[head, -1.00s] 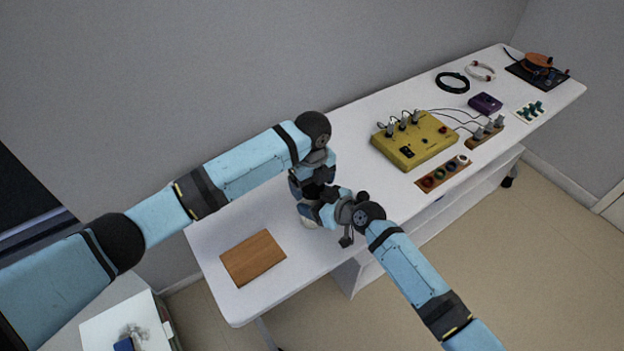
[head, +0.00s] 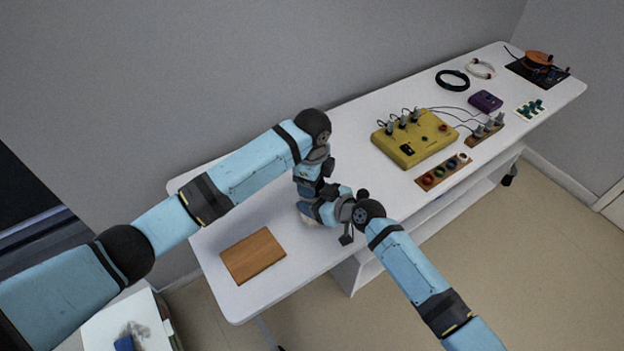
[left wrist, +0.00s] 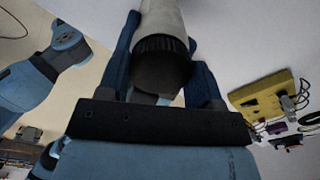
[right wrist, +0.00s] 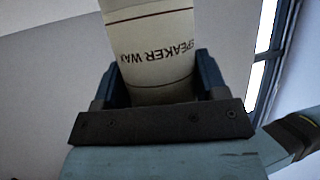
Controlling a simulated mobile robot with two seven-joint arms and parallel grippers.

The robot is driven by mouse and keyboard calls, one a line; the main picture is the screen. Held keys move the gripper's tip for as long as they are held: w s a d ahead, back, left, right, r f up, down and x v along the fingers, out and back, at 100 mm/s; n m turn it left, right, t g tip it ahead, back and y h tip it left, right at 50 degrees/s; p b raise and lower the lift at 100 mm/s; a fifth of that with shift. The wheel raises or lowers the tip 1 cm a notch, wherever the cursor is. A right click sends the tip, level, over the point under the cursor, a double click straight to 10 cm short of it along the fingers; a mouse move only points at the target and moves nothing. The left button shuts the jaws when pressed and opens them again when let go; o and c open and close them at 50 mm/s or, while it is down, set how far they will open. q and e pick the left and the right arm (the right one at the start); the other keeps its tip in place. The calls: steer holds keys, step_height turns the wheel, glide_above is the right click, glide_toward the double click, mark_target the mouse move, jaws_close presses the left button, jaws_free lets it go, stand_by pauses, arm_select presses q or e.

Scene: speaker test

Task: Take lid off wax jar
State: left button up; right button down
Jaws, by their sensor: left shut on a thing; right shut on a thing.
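The wax jar (right wrist: 150,45) is a pale cylinder with upside-down lettering reading SPEAKER WAX. My right gripper (right wrist: 157,85) is shut around its body. In the head view only a white bit of the jar (head: 307,220) shows below my grippers. The lid (left wrist: 161,68) is dark with a ridged rim, and my left gripper (left wrist: 163,50) is shut on it, one finger on each side. The pale jar body lies behind the lid in the left wrist view, and no clear gap shows between them. In the head view the arms hide the lid.
A white table (head: 215,290) carries a brown wooden board (head: 253,256) at its near left. To the right are a yellow box (head: 415,138) with cables, a strip with coloured rings (head: 443,172), a purple box (head: 485,101) and a black cable coil (head: 452,81).

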arm_select(q)
steer(key=o, duration=1)
steer(key=shift+r, duration=0.1)
step_height(320, 180, up, 4)
steer(key=shift+r, duration=0.15)
steer(key=shift+c, duration=0.2)
step_height(320, 180, up, 2)
steer(key=m, duration=0.4)
steer(key=r+m, duration=0.1)
steer(key=m, duration=0.1)
steer(key=shift+r+m, duration=0.1)
steer(key=shift+m, duration=0.2)
steer(key=shift+f, duration=3.85)
steer(key=c, duration=1)
